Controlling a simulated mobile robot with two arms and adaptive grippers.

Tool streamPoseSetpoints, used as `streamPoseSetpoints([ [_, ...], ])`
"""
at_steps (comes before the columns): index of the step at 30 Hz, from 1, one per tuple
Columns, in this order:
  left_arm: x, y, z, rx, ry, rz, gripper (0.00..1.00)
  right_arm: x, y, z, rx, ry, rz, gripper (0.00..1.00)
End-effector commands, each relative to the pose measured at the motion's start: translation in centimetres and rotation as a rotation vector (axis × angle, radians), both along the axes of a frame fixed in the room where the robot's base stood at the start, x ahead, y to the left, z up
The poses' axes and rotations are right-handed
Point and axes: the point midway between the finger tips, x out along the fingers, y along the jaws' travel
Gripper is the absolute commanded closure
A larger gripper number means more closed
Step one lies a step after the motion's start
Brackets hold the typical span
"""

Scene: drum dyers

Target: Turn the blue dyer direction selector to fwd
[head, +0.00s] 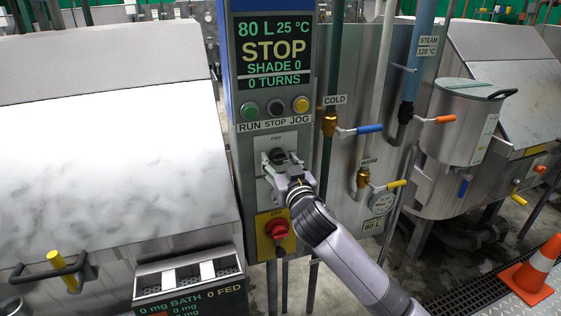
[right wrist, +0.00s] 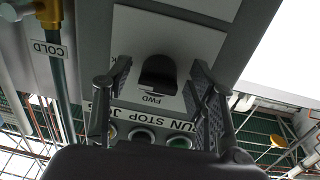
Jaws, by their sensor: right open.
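The blue dyer's control column (head: 236,130) has a white plate (head: 293,142) marked FWD at its top. The dark direction selector (head: 277,156) is on that plate, partly hidden by my gripper in the head view. My right gripper (head: 282,168) is open at the plate. In the right wrist view, which is upside down, the selector (right wrist: 158,75) lies between the two open fingers (right wrist: 160,70), with gaps on both sides. The FWD label (right wrist: 153,98) is readable there. I cannot tell exactly where the selector points. My left gripper is not in view.
Above are a display (head: 273,50) reading STOP and the RUN, STOP and JOG buttons (head: 276,107). A red switch (head: 277,229) on yellow is below. The COLD pipe (head: 329,155) with a blue-handled valve (head: 358,130) stands close right. An orange cone (head: 530,273) is lower right.

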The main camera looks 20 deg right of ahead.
Motion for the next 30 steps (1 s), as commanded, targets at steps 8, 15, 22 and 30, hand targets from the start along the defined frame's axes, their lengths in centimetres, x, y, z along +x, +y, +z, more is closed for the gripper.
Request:
streamPoseSetpoints([
  [8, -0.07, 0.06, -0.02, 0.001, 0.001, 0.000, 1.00, -0.02, 0.01, 0.01, 0.000, -0.001, 0.000, 0.54],
  [15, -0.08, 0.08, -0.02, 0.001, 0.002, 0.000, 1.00, -0.03, 0.00, 0.02, 0.000, -0.001, 0.000, 0.70],
  [22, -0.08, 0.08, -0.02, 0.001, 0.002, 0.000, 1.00, -0.03, 0.01, 0.02, 0.000, -0.001, 0.000, 0.85],
  [30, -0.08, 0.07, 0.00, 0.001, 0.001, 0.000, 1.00, -0.04, 0.01, 0.02, -0.003, -0.001, 0.000, 0.96],
])
